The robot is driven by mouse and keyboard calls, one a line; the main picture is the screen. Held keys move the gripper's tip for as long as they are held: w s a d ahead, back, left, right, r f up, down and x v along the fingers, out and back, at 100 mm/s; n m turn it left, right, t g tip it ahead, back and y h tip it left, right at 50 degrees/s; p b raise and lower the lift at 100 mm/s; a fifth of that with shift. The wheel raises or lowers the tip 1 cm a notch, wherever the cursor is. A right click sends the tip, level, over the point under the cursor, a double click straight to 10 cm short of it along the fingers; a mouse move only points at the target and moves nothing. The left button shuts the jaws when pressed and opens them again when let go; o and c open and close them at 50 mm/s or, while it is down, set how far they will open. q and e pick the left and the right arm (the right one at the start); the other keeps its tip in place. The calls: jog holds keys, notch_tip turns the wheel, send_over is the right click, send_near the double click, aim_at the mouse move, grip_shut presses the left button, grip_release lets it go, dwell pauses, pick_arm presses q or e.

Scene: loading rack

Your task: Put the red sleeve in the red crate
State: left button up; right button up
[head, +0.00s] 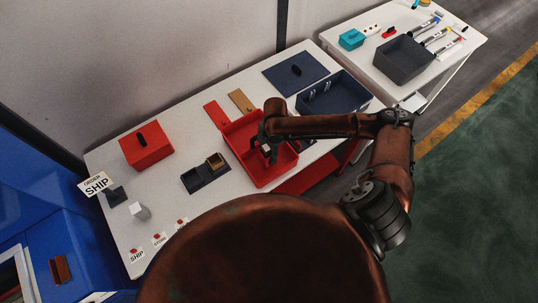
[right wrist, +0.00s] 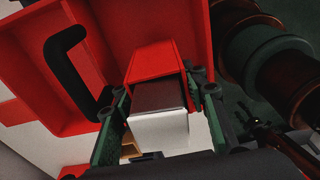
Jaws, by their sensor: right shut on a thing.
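The red crate (head: 243,131) stands open on the white table, near its front edge. My right gripper (head: 268,149) is over or inside the crate, partly hidden by my arm. In the right wrist view, my right gripper (right wrist: 157,120) is shut on the red sleeve (right wrist: 150,62). A dark band and a white part show at the sleeve's near end. The red crate's wall and floor (right wrist: 40,70) lie around and behind the sleeve. I cannot tell whether the sleeve touches the crate floor. My left gripper is not in view.
A red box (head: 147,147) with a black handle stands left. A dark tray (head: 194,180) is left of the crate. A dark blue crate (head: 348,97) is right, a blue panel (head: 295,73) behind. A black handle (right wrist: 70,65) shows beside the sleeve in the right wrist view.

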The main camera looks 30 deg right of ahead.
jog(key=shift+w+d+f, duration=0.3)
jog(key=shift+f, duration=0.25)
notch_tip(320, 180, down, 3)
jog(key=shift+d+r+p, duration=0.1)
jog(key=shift+p, duration=0.45)
jog(key=shift+w+f, duration=0.1)
jog(key=shift+f, duration=0.2)
jog(key=o, duration=1.1)
jog(key=shift+f, duration=0.1)
jog(key=shift+o, duration=0.2)
jog(key=r, duration=0.4)
jog(key=d+r+b, duration=0.1)
jog(key=r, duration=0.7)
jog(key=shift+d+r+b, duration=0.1)
jog(key=shift+d+b, duration=0.15)
jog(key=shift+b, duration=0.05)
